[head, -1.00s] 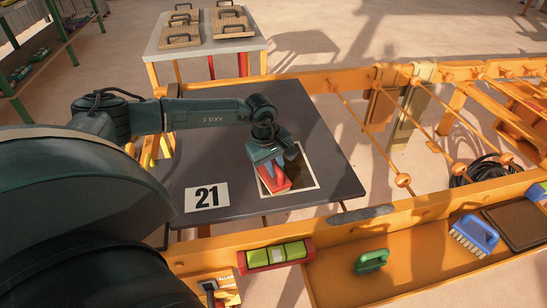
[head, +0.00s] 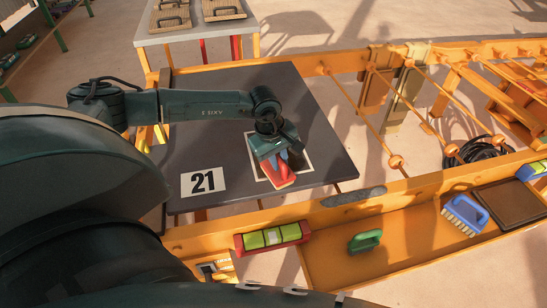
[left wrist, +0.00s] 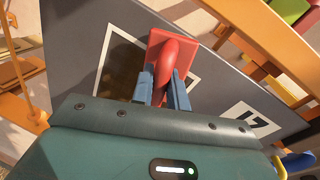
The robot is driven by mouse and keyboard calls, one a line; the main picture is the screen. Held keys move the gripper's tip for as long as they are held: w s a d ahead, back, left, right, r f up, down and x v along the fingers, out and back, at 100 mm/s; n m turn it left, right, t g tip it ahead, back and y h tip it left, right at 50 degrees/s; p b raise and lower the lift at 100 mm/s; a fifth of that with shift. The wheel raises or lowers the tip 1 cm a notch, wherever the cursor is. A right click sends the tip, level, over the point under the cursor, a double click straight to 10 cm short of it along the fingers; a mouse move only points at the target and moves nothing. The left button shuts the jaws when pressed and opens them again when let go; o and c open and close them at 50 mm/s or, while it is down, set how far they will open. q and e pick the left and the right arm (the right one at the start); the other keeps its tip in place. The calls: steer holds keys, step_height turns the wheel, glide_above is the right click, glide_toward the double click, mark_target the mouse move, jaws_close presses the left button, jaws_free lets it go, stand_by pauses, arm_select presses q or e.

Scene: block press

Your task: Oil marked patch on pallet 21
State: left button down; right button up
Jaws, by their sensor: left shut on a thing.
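Pallet 21 is a dark grey board (head: 200,130) with a white "21" label (head: 203,181) at its near left. The marked patch (head: 301,161) is a white-outlined square, dark brown inside, at the board's near right. It also shows in the left wrist view (left wrist: 122,68). My left gripper (head: 284,161) is shut on the handle of a red flat tool (head: 279,180). The tool lies over the patch's near edge and hides part of it. I cannot tell whether it presses on the surface. The blue fingers (left wrist: 164,84) clasp the handle in the left wrist view. My right gripper is out of view.
An orange tray along the near side holds a green-handled tool (head: 365,241), a blue brush (head: 466,214) and a dark plate (head: 510,203). A table (head: 190,33) with handled boards stands behind.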

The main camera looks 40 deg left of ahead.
arm_select(q)
steer(key=shift+w+d, duration=0.35)
steer(key=shift+w, duration=0.1)
steer(key=shift+w+a+f+b, duration=0.1)
steer(key=shift+w+a+b, duration=0.75)
steer(key=shift+a, duration=0.25)
steer(key=shift+w+a+f+b, duration=0.1)
steer(key=shift+w+a+b, duration=0.75)
steer(key=shift+a, duration=0.25)
steer(key=shift+w+a+r+b, duration=0.2)
steer(key=shift+w+a+b, duration=0.25)
steer(key=shift+w+a, duration=0.4)
steer(key=shift+w+a+f+b, duration=0.15)
steer(key=shift+w+a+b, duration=0.35)
steer(key=shift+a+b, duration=0.25)
steer(key=shift+w+a+b, duration=0.75)
steer(key=shift+w+a, duration=0.1)
steer(key=shift+a, duration=0.3)
steer(key=shift+w+a+b, duration=0.75)
steer(key=shift+w+a, duration=0.15)
steer(key=shift+a, duration=0.2)
steer(key=shift+w+a+b, duration=0.75)
steer(key=shift+a+b, duration=0.15)
steer(key=shift+b, duration=0.05)
steer(key=shift+w+a+b, duration=0.5)
steer(key=shift+a, duration=0.05)
